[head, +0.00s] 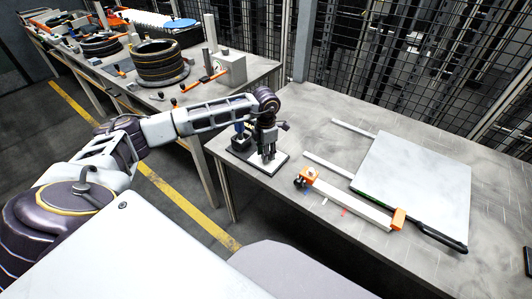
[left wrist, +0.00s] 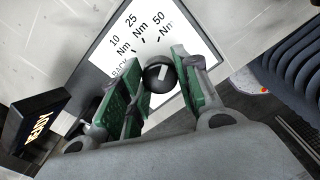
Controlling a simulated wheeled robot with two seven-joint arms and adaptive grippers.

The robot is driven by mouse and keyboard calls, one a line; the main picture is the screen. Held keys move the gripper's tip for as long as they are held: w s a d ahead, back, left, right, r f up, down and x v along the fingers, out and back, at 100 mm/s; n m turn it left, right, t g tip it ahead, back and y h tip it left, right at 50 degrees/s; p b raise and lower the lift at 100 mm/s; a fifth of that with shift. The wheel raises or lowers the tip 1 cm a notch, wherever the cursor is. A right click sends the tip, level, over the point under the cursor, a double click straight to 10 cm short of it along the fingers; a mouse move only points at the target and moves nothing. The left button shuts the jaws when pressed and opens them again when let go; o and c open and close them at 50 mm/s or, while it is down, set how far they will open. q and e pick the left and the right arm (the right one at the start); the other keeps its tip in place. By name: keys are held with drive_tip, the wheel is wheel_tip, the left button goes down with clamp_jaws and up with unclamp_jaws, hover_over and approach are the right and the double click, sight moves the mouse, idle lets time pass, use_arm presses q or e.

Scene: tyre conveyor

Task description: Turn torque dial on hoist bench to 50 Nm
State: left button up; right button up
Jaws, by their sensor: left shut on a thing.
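The hoist bench (head: 330,222) stands at the right in the head view. A white dial plate (head: 277,166) lies on its near left part. In the left wrist view the plate (left wrist: 122,40) reads 10, 25 and 50 Nm, with tick marks. The round black torque dial (left wrist: 158,77) carries a short white mark slanting slightly to the upper right; I cannot tell exactly which label it meets. My left gripper (head: 266,153) points down over the plate. In the wrist view its green-padded fingers (left wrist: 157,82) are shut on the dial, one on each side. My right gripper is out of view.
A small display reading READY (left wrist: 38,118) sits beside the plate. A white panel (head: 415,178) and an orange-ended bar (head: 350,203) lie to the right on the bench. A second table with tyres (head: 158,62) stands behind left. Mesh fencing closes the back.

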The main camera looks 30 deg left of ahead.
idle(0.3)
use_arm(q)
drive_tip(key=o, duration=1.1)
drive_tip(key=shift+c, duration=0.2)
wheel_tip(320, 180, up, 12)
idle(0.6)
